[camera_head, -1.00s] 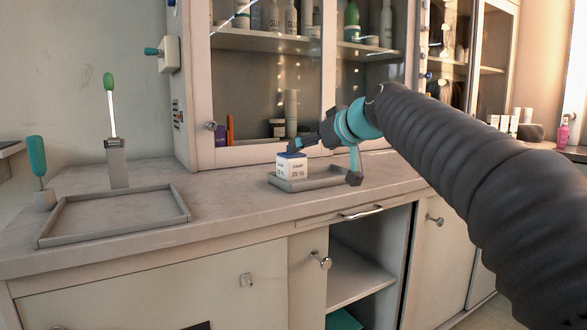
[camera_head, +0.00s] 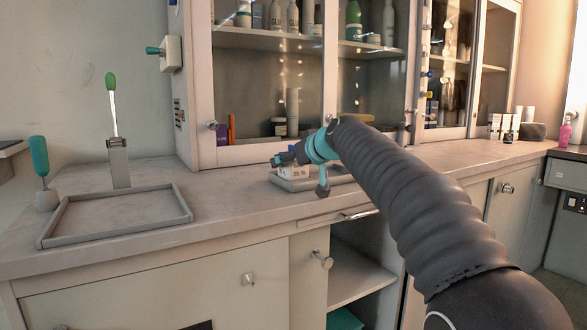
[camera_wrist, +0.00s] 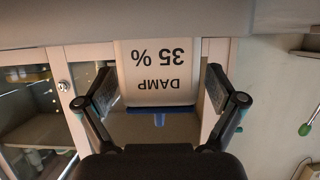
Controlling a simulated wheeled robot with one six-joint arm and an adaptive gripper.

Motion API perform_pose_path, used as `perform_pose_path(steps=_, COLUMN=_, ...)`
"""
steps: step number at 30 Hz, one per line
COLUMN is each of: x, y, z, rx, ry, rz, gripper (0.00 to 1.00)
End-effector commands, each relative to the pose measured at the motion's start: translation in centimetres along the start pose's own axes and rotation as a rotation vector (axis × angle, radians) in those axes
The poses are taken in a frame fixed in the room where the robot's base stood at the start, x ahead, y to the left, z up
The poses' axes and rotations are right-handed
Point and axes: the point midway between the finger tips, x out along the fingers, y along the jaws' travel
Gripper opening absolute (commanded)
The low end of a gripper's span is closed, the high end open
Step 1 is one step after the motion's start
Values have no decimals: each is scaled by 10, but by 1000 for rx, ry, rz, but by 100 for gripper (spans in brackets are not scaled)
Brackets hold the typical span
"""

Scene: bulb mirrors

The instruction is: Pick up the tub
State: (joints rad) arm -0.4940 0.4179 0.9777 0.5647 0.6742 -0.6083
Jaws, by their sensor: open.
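The tub (camera_head: 292,173) is a small white box-like container on a small grey tray (camera_head: 345,179) on the counter. My gripper (camera_head: 280,160) is over it and hides its top in the head view. In the wrist view the tub (camera_wrist: 160,72) shows upside down, with "DAMP 35 %" on its label and a blue part (camera_wrist: 160,117) at its lower edge. There my gripper (camera_wrist: 158,85) is open, with one finger on each side of the tub. Gaps show between the fingers and the tub.
A larger empty grey tray (camera_head: 72,241) lies on the counter at left, with a teal-handled tool (camera_head: 39,158) and a green-tipped tool (camera_head: 113,110) behind it. A glass-doored cabinet (camera_head: 203,100) stands behind the tub. The counter between the trays is clear.

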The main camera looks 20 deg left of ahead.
Motion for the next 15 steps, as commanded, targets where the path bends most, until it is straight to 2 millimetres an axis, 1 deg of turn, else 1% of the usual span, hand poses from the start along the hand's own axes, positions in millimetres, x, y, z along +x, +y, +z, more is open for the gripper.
perform_pose_path(steps=7, x=1, y=0, z=0, rx=0, ry=1, rz=0, gripper=94)
perform_pose_path(steps=8, x=1, y=0, z=0, rx=1, ry=1, rz=0, gripper=86)
perform_pose_path(steps=9, x=1, y=0, z=0, rx=1, ry=1, rz=0, gripper=76)
perform_pose_path(steps=11, x=1, y=0, z=0, rx=1, ry=1, rz=0, gripper=61)
perform_pose_path(steps=12, x=1, y=0, z=0, rx=1, ry=1, rz=0, gripper=51)
perform_pose_path(steps=14, x=1, y=0, z=0, rx=1, ry=1, rz=0, gripper=36)
perform_pose_path(steps=15, x=1, y=0, z=0, rx=1, ry=0, rz=0, gripper=26)
